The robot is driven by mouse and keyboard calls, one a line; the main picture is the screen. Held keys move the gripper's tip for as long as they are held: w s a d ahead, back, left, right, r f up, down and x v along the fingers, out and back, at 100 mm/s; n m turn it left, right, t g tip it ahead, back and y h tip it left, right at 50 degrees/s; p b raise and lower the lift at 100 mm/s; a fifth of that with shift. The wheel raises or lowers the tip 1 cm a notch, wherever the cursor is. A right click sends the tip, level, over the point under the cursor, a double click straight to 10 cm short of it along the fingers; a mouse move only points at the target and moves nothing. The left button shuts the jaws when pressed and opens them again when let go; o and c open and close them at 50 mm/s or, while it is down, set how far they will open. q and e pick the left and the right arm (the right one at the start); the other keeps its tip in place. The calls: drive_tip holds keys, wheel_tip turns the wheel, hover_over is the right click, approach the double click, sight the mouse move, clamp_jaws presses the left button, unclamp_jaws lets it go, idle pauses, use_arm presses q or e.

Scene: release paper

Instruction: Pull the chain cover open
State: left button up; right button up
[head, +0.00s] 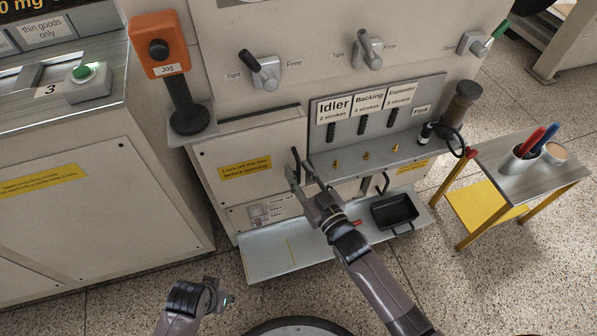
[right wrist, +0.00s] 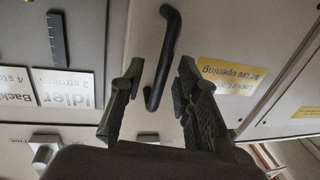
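The chain cover (head: 222,160) is a pale panel with a yellow warning label, low on the machine front, and it looks closed. Its black bar handle (head: 295,158) stands near its right edge. My right gripper (head: 302,176) is at this handle with its fingers apart. In the right wrist view the black handle (right wrist: 168,50) shows between the two open fingers, with gaps to both sides; I see no clear contact. The cover with its yellow label (right wrist: 280,95) lies to the right there. My left gripper (head: 217,291) is low in the head view, away from the cover; its finger opening is unclear.
Right of the cover is a panel with Idler and Backing labels (head: 335,108) above a ledge with brass pegs. A black tray (head: 394,211) sits on the low grey shelf (head: 270,255). A side table (head: 530,178) with a pen cup stands at the right.

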drive_tip(key=shift+w+a, duration=0.2)
drive_tip(key=shift+w, duration=0.15)
drive_tip(key=shift+c, duration=0.2)
clamp_jaws()
idle(0.5)
